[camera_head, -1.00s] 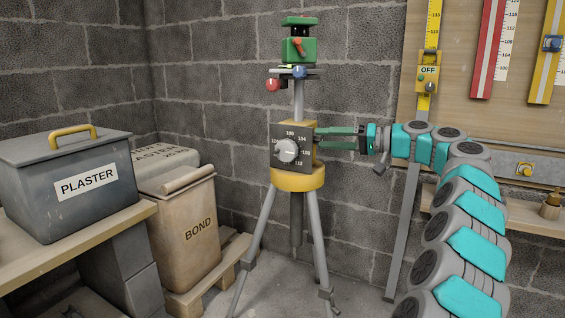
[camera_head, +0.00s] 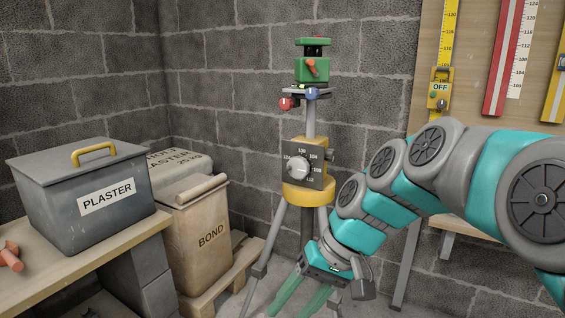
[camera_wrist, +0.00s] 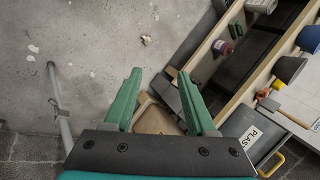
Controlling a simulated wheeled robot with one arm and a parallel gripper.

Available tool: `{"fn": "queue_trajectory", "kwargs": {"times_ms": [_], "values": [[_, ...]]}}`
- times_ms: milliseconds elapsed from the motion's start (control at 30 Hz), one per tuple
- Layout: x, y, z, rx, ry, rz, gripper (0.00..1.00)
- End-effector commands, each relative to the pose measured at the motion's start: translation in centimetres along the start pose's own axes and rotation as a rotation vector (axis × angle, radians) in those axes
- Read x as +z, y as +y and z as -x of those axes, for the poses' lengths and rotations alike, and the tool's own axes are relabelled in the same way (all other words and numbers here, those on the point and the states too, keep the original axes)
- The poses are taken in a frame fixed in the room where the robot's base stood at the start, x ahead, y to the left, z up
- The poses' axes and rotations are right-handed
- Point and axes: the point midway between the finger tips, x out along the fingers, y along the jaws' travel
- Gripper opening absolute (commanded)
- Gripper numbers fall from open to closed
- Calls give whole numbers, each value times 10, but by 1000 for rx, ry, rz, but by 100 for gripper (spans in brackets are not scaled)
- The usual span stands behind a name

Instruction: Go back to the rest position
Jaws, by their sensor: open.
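My gripper (camera_head: 299,303) hangs low in front of the tripod legs in the head view, its green fingers pointing down. The tripod (camera_head: 310,125) stands upright near the wall corner. It carries a green instrument (camera_head: 312,68) on top and a grey dial box (camera_head: 303,165) on a yellow collar (camera_head: 309,192). My arm hides part of the tripod's right side and legs.
At left, a grey PLASTER box (camera_head: 90,195) sits on a wooden bench (camera_head: 128,238). A board with rulers and a yellow OFF device (camera_head: 440,90) is at right. Shelving (camera_wrist: 228,45) shows in the wrist view.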

Motion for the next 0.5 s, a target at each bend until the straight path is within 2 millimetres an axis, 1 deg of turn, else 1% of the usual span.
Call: {"fn": "queue_trajectory", "kwargs": {"times_ms": [33, 67, 100, 167, 200, 300, 400, 500], "values": [[24, 9, -2, 61, -17, -15, 56], [38, 18, -5, 97, -28, -26, 56], [56, 29, -8, 147, -44, -41, 56], [84, 47, -12, 220, -64, -65, 56], [101, 59, -14, 266, -77, -80, 56], [141, 87, -15, 371, -103, -118, 56], [171, 110, -15, 450, -118, -149, 56], [191, 124, -15, 499, -133, -169, 56]]}}
